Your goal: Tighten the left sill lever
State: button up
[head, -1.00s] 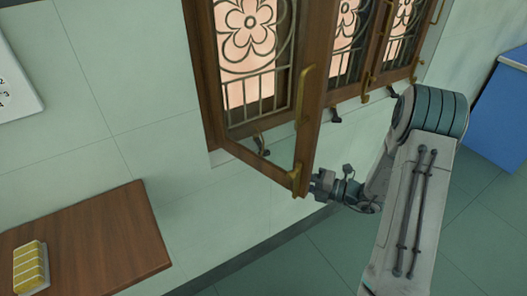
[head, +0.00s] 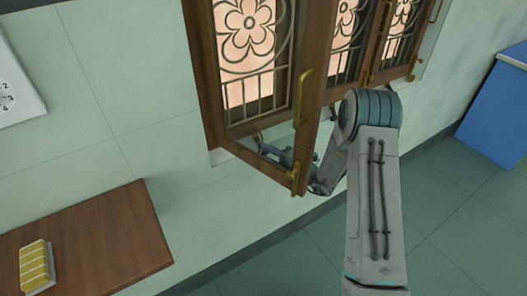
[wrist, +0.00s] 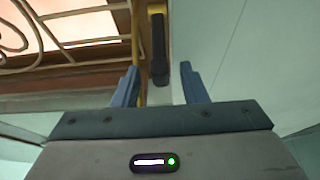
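The left sill lever (head: 258,137) is at the foot of the left window, seen through the open casement's pane. My gripper (head: 277,153) is behind the pane, close to the left lever in the picture. In the wrist view my gripper (wrist: 159,72) has its two blue fingers apart, and the dark lever lies between and just beyond their tips. I see no contact.
The open wooden casement (head: 312,110), with a brass handle (head: 302,98), stands out into the room in front of my gripper. A wooden table (head: 100,235) with a yellow block (head: 36,268) is at lower left. A blue cabinet (head: 500,110) stands at far right.

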jog(key=shift+x, duration=1)
grip_shut()
